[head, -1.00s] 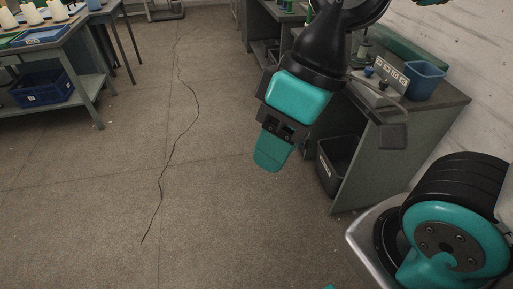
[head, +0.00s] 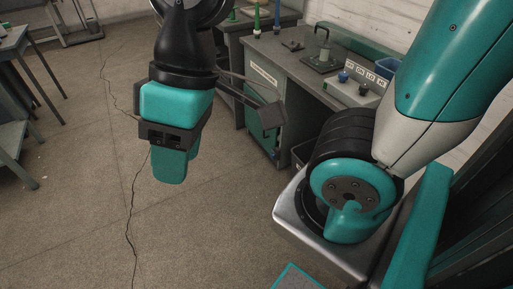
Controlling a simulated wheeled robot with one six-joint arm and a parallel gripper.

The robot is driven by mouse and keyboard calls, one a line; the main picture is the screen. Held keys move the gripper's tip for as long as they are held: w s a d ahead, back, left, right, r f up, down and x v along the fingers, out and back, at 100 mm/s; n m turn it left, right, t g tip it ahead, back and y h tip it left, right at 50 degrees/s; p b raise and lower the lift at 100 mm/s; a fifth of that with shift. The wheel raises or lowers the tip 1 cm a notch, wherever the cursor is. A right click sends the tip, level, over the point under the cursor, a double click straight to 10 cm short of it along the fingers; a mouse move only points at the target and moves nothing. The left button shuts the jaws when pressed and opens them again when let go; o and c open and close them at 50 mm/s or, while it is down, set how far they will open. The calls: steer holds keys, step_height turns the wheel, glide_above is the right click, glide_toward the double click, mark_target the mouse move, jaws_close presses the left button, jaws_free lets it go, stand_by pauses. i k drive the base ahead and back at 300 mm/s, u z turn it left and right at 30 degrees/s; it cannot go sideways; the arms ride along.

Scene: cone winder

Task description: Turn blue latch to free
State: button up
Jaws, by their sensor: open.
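A small blue knob (head: 343,76) stands on a grey control box (head: 357,88) with a row of white labels, on the workbench at the upper right. It may be the blue latch, but it is too small to tell its shape or setting. My gripper (head: 169,166) hangs pointing down over open floor, left of the bench and well apart from the knob. Its teal fingers overlap in this view, so the gap between them is hidden. Nothing shows in it.
The grey workbench (head: 290,62) carries a dark stand (head: 321,50) and a blue bin (head: 386,67), partly hidden by my arm. Green and blue upright pieces stand behind. Another table (head: 12,45) is at the left edge. The cracked floor between is clear.

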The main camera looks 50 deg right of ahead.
mark_target(274, 155)
steer(key=i, duration=3.55)
steer(key=z, duration=4.2)
